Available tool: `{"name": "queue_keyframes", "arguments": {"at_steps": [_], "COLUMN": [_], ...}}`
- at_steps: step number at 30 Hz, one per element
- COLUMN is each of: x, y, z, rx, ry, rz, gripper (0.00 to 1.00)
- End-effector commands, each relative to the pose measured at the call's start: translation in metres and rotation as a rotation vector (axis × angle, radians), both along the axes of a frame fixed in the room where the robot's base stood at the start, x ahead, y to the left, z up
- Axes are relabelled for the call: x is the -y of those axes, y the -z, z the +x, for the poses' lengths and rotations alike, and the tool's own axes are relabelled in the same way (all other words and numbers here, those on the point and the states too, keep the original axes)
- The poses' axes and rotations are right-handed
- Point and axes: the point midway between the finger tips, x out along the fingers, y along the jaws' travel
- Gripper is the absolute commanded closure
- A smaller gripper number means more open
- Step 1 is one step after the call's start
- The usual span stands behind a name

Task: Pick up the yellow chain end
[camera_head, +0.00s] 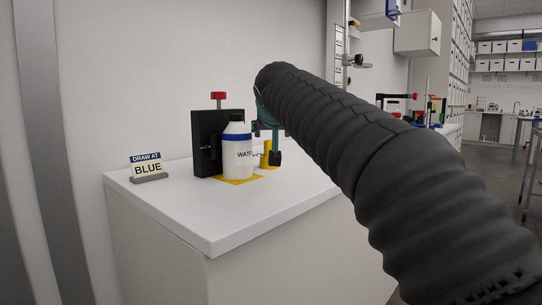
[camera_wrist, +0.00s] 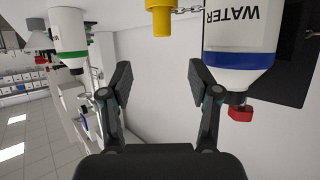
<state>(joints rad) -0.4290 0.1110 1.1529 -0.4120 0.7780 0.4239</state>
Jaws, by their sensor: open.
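The yellow chain end (camera_head: 264,158) is a small upright cylinder just right of the white WATER bottle (camera_head: 237,158) on the white counter. In the wrist view the yellow chain end (camera_wrist: 159,18) is at the top centre, cut by the frame edge, with a dark chain (camera_wrist: 188,10) running from it towards the bottle. My gripper (camera_wrist: 160,80) is open and empty, its fingers apart, with the yellow end beyond the gap and not between the pads. In the head view my gripper (camera_head: 276,157) partly covers the yellow end.
A black upright block (camera_head: 205,140) with a red knob (camera_head: 218,96) stands behind the bottle, which is on a yellow mat (camera_head: 238,180). A "DRAW AT BLUE" sign (camera_head: 148,168) stands at left. A green-banded bottle (camera_wrist: 69,35) shows in the wrist view. The counter front is clear.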

Motion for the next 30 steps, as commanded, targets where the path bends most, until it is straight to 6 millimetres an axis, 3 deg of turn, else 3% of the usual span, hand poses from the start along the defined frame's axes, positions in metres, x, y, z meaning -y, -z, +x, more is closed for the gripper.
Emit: {"name": "queue_keyframes", "arguments": {"at_steps": [5, 15, 25, 30], "x": [-0.007, -0.013, -0.017, -0.018], "y": [-0.001, 0.021, 0.032, 0.043], "z": [0.016, 0.070, 0.091, 0.112], "rx": [0.015, 0.015, 0.014, 0.014], "ry": [0.000, 0.000, -0.003, -0.002], "rz": [0.006, 0.007, 0.006, 0.006], "gripper": [0.38, 0.38, 0.38, 0.38]}}
